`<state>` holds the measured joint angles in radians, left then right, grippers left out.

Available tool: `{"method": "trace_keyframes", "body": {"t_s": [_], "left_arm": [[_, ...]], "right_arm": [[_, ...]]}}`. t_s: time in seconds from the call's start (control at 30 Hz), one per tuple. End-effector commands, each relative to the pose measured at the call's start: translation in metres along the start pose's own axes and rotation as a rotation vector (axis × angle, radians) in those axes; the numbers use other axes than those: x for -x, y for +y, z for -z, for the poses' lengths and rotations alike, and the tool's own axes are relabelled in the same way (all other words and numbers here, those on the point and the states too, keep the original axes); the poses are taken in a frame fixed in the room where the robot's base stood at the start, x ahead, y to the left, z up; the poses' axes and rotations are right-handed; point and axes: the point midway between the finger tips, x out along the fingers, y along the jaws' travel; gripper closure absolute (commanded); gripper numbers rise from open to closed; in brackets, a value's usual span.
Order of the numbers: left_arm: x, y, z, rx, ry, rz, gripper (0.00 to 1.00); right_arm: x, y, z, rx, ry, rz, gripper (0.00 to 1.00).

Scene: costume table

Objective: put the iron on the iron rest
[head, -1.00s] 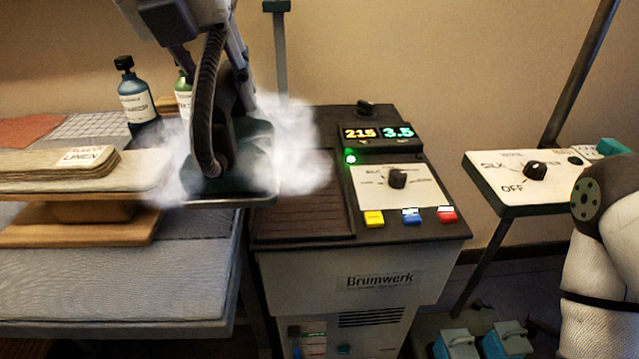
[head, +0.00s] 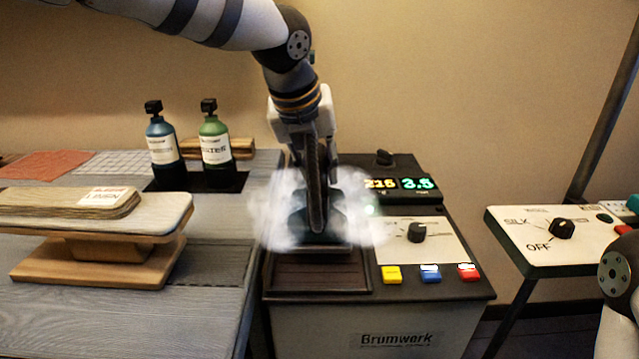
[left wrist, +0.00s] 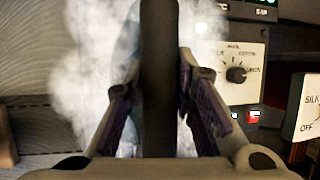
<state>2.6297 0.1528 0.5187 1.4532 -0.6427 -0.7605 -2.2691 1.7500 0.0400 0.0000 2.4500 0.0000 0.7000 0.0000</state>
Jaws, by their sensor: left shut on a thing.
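The dark iron (head: 316,238) is upright in the head view, wrapped in white steam, over the back part of the ribbed iron rest (head: 320,276) on the steam station. Whether its soleplate touches the rest or hovers just above cannot be told. My left gripper (head: 310,155) comes down from above and is shut on the iron's handle. In the left wrist view the dark handle (left wrist: 159,80) stands between the two fingers. The steam hides the iron's edges. My right gripper is out of view; only part of my right arm shows at the right edge.
The station (head: 420,315) carries a dial (head: 416,232), lit displays and coloured buttons. Left are a wooden sleeve board (head: 150,222) with folded linen, and blue (head: 162,145) and green (head: 215,145) bottles. A second control panel (head: 560,232) stands right, across a gap.

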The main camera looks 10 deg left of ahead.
Motion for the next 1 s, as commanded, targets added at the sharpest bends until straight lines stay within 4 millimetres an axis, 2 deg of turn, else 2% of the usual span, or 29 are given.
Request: {"method": "trace_keyframes", "body": {"t_s": [0.03,0.2,0.6,0.63,0.7,1.0], "left_arm": [[-0.010,-0.002,-0.001,-0.001,0.000,0.000,1.00],[-0.027,0.003,0.008,-0.001,-0.009,0.003,1.00],[-0.032,0.004,0.010,-0.001,-0.007,0.004,1.00],[-0.034,0.005,0.012,-0.001,-0.003,0.001,0.71],[-0.034,0.005,0.012,-0.001,-0.002,0.001,0.56],[-0.033,0.005,0.011,-0.001,-0.001,0.000,0.56]], "right_arm": [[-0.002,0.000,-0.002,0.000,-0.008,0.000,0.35],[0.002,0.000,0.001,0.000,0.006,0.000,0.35],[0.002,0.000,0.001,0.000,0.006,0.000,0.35],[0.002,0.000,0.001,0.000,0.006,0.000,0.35],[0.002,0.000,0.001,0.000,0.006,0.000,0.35],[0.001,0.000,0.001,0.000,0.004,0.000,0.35]]}}
